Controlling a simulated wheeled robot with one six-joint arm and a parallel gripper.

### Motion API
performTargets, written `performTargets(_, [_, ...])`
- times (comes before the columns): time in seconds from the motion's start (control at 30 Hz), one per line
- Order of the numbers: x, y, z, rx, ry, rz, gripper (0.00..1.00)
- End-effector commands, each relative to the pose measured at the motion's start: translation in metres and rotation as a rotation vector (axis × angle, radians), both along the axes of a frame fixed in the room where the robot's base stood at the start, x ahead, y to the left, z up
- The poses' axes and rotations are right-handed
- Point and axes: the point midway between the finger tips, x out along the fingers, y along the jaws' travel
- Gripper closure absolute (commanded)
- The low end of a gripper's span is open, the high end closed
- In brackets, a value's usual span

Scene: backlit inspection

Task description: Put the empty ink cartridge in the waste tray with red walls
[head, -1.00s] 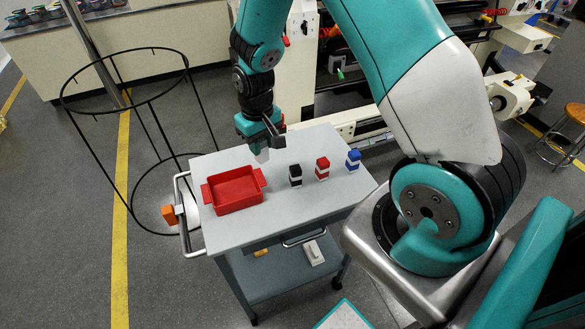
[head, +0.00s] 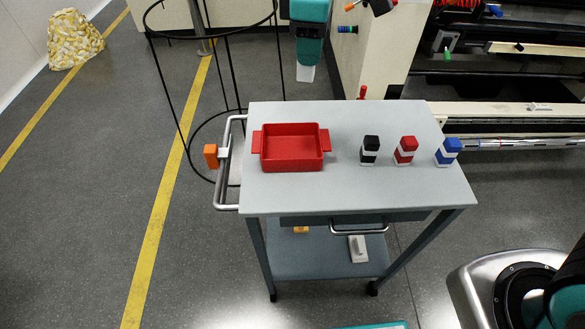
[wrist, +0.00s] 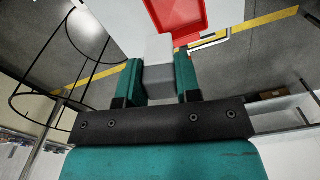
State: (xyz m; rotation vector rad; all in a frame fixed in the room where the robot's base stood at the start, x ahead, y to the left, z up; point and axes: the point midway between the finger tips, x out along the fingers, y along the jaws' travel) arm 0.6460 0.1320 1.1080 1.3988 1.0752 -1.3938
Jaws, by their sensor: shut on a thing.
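The waste tray with red walls (head: 291,165) stands on the left half of the cart top and looks empty. It also shows at the top of the wrist view (wrist: 178,40). My gripper (head: 306,62) is in the head view, above the tray in the picture and off the cart top. It is shut on a plain pale cartridge (head: 305,74), which hangs below the fingers, apart from the tray. In the wrist view the cartridge (wrist: 158,72) sits between both teal fingers.
Black (head: 370,143), red (head: 405,143) and blue (head: 446,146) cartridges with white bands stand right of the tray on the grey cart (head: 330,195). A black wire hoop frame (head: 180,110) stands behind left. The cart top's front is clear.

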Motion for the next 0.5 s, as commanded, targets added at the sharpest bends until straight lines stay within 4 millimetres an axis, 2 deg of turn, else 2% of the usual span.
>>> performTargets(0.03, [-0.007, 0.014, 0.001, 0.003, -0.005, 0.079, 0.91])
performTargets(0.1, [-0.015, 0.026, 0.011, 0.000, -0.001, 0.159, 0.91])
performTargets(0.23, [-0.022, 0.034, 0.012, -0.003, 0.003, 0.225, 0.91])
performTargets(0.37, [-0.023, 0.033, -0.015, -0.005, 0.009, 0.228, 0.91])
performTargets(0.5, [-0.023, 0.032, -0.056, -0.006, 0.011, 0.226, 0.91])
